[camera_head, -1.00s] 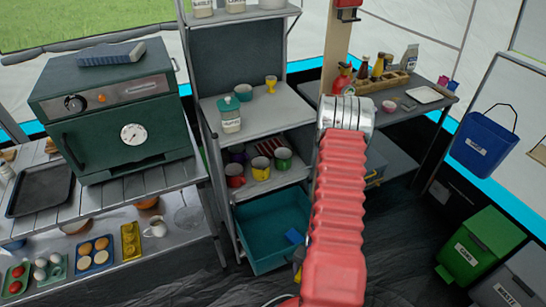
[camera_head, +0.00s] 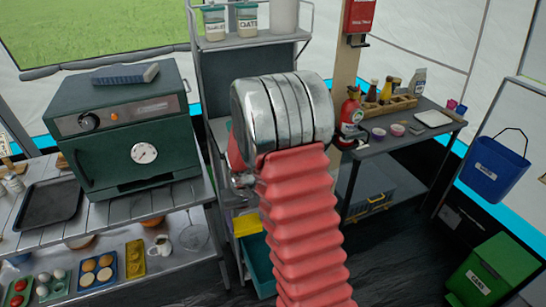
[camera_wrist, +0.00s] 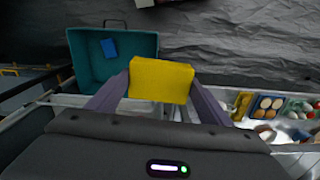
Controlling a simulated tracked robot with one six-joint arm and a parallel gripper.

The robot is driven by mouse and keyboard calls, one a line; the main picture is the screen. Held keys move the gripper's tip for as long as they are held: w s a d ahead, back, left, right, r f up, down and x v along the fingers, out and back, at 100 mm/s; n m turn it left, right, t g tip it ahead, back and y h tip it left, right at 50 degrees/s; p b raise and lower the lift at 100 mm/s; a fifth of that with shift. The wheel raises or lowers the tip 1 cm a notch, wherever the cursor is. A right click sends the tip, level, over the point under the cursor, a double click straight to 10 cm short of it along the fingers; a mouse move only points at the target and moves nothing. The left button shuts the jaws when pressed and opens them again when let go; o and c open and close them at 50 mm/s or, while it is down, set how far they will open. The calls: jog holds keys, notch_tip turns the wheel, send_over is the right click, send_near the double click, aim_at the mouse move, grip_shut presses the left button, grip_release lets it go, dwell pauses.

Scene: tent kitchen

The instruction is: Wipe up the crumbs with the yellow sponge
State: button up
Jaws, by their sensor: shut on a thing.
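The yellow sponge (camera_wrist: 160,72) is held between the two fingers of my gripper (camera_wrist: 160,88), which is shut on it in the wrist view. In the head view part of the sponge (camera_head: 247,224) shows left of my arm, above the teal bin (camera_head: 257,268). My arm hides the gripper's fingers there. The wrist view looks down past the sponge at the bin (camera_wrist: 90,62), which has a small blue block (camera_wrist: 109,48) in it. I cannot make out any crumbs in either view.
A green oven (camera_head: 125,125) and a dark tray (camera_head: 52,203) stand on the left counter. Food trays (camera_head: 97,270) sit on its lower shelf. The right table (camera_head: 440,142) holds bottles, bowls and a white tray. My arm covers most of the middle shelf unit.

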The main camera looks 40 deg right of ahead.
jog(key=w+a+r+n, duration=0.1)
jog(key=w+a+r, duration=0.2)
jog(key=a+r, duration=0.2)
jog(key=w+a+r+n, duration=0.2)
jog(key=a+r, duration=0.3)
jog(key=a, duration=0.4)
jog(key=shift+w+r, duration=0.35)
jog(key=shift+w, duration=0.2)
